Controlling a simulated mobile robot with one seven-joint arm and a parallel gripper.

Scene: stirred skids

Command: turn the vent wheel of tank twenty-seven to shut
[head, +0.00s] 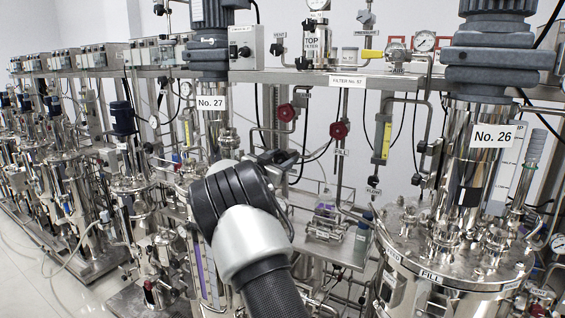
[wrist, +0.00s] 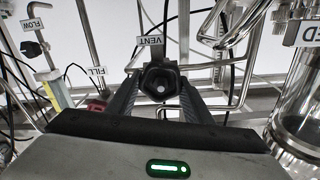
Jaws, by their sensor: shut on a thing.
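Tank twenty-seven (head: 214,135) stands left of centre in the head view, behind my arm, with a "No. 27" plate (head: 211,103). In the wrist view a dark round vent wheel (wrist: 161,72) with a pale centre sits between my fingers, just below a "VENT" tag (wrist: 151,40). My gripper (wrist: 160,90) is shut on this wheel, one finger on each side. In the head view my gripper (head: 277,158) reaches to the pipework right of tank twenty-seven. The wheel cannot be made out there, and its turn position cannot be told.
A red wheel (head: 339,130) hangs to the right of my gripper, and another (head: 286,112) is above it. A "FILL" tag (wrist: 98,71) and pipes crowd the wrist view. Tank twenty-six (head: 463,170) stands close on the right. Clear floor shows at the lower left.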

